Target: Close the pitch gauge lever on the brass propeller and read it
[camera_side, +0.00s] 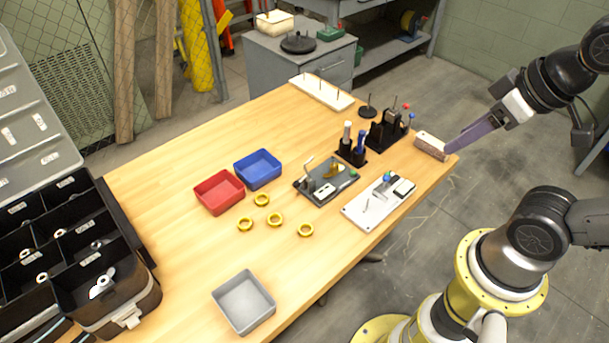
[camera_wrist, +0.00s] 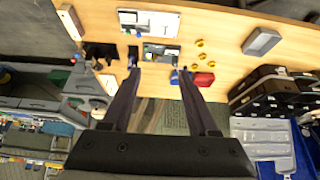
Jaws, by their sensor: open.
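The brass propeller (camera_side: 334,170) sits on a dark grey gauge plate (camera_side: 320,197) in the middle of the table. The plate also shows small between my fingers in the wrist view (camera_wrist: 158,55); lever and reading are too small to make out there. My gripper (camera_side: 450,150) is at the table's right end, well away from the gauge. In the wrist view its two fingers (camera_wrist: 158,72) are apart with nothing held.
A wooden block (camera_side: 431,146) lies near my fingertips. Black tool holders (camera_side: 383,137) and a white plate (camera_side: 360,207) flank the gauge. Red (camera_side: 219,192), blue (camera_side: 257,169) and grey (camera_side: 243,302) bins and several brass rings (camera_side: 275,219) lie left. The front middle tabletop is clear.

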